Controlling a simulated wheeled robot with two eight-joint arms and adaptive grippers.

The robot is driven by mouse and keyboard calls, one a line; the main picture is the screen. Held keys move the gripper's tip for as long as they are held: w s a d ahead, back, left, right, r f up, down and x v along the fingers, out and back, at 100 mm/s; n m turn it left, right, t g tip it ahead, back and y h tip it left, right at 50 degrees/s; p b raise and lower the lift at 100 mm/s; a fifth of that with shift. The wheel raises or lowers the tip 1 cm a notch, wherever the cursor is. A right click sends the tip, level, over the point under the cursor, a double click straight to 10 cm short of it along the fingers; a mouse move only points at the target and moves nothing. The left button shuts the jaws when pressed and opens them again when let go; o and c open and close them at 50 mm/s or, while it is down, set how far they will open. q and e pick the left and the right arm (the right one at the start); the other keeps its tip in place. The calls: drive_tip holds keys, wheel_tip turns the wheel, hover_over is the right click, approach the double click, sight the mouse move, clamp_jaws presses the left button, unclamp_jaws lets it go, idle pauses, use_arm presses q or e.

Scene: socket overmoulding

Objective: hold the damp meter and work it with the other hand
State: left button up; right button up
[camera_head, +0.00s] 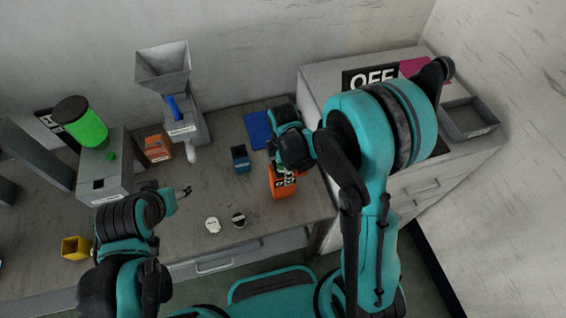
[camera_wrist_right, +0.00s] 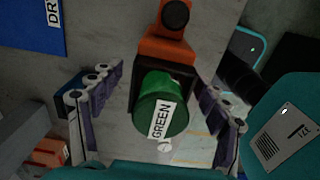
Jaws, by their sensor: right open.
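An orange device (camera_head: 281,187), which may be the damp meter, stands near the bench's front edge, partly hidden by my right gripper (camera_head: 286,168). In the right wrist view the orange device (camera_wrist_right: 165,50) has a black round knob on top and a dark frame. A green cylinder (camera_wrist_right: 160,105) labelled GREEN shows in front of that frame. My right gripper (camera_wrist_right: 158,78) is open, with one finger on each side of the green cylinder and visible gaps. My left gripper (camera_head: 182,191) is over the bench, to the left and apart from the device; its jaws are too small to read.
A blue mat (camera_head: 257,128) and a blue box (camera_head: 240,158) lie close by. White (camera_head: 212,225) and black (camera_head: 238,220) discs lie in front. A hopper machine (camera_head: 164,65) stands behind, a yellow bin (camera_head: 76,247) left, a grey tray (camera_head: 489,114) right.

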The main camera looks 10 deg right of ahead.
drive_tip(key=shift+f, duration=0.3)
drive_tip(key=c, duration=1.4)
drive_tip(key=o, duration=0.7)
drive_tip(key=c, duration=0.5)
use_arm(q)
clamp_jaws()
idle(0.6)
